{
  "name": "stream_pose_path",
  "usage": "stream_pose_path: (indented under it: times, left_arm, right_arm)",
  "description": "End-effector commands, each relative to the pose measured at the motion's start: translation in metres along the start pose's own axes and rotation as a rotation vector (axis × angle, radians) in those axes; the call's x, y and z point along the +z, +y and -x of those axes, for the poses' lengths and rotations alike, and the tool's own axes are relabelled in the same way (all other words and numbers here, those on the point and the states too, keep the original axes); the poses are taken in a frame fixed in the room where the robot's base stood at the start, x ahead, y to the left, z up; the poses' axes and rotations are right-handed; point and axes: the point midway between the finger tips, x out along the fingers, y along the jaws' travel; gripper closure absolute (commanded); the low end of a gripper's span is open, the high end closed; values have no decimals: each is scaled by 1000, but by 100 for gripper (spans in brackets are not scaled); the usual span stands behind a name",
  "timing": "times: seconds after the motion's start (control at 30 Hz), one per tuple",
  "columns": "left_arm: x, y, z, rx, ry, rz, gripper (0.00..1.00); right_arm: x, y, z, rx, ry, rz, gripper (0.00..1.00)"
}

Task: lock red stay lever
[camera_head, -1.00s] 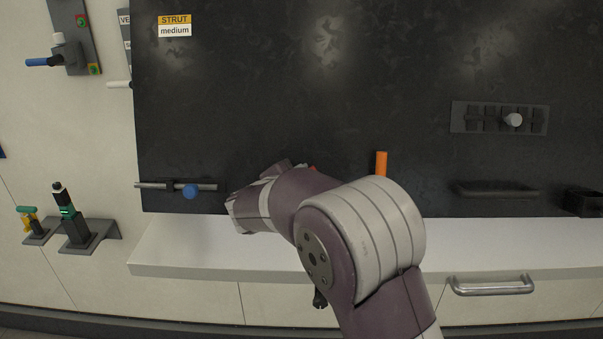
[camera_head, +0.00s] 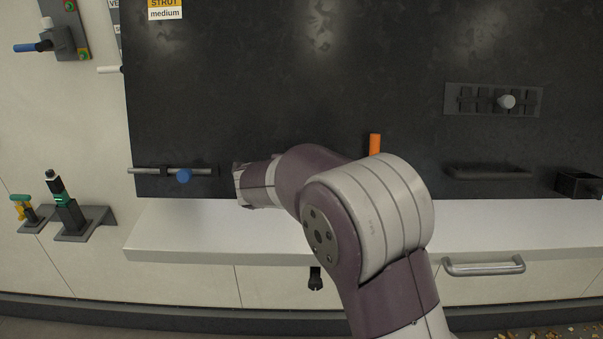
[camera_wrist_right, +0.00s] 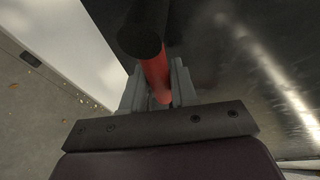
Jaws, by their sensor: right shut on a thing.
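The red stay lever (camera_wrist_right: 157,75) shows in the right wrist view as a red rod with a black round end. My right gripper (camera_wrist_right: 155,90) is shut on it, with one grey finger on each side of the rod. In the head view my right arm comes up from below, and its gripper and the red lever are hidden behind my own arm. My left gripper is in neither view.
The large dark panel (camera_head: 330,75) stands above a white ledge (camera_head: 180,235). An orange handle (camera_head: 375,145) is just behind my right arm. A sliding bolt with a blue knob (camera_head: 184,176) is left of my wrist. A metal handle (camera_head: 484,267) is at lower right.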

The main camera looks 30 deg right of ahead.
Motion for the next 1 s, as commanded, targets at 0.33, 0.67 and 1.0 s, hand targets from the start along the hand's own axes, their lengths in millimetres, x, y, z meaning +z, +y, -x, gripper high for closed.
stream_pose_path:
  times: [0.33, 0.67, 1.0]
  left_arm:
    - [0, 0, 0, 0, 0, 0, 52]
    - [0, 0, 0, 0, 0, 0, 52]
    - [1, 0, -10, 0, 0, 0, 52]
  right_arm:
    - [0, 4, -1, 9, -1, -5, 100]
    - [0, 3, -1, 6, -1, -5, 52]
    - [2, 3, 34, 0, -7, -7, 52]
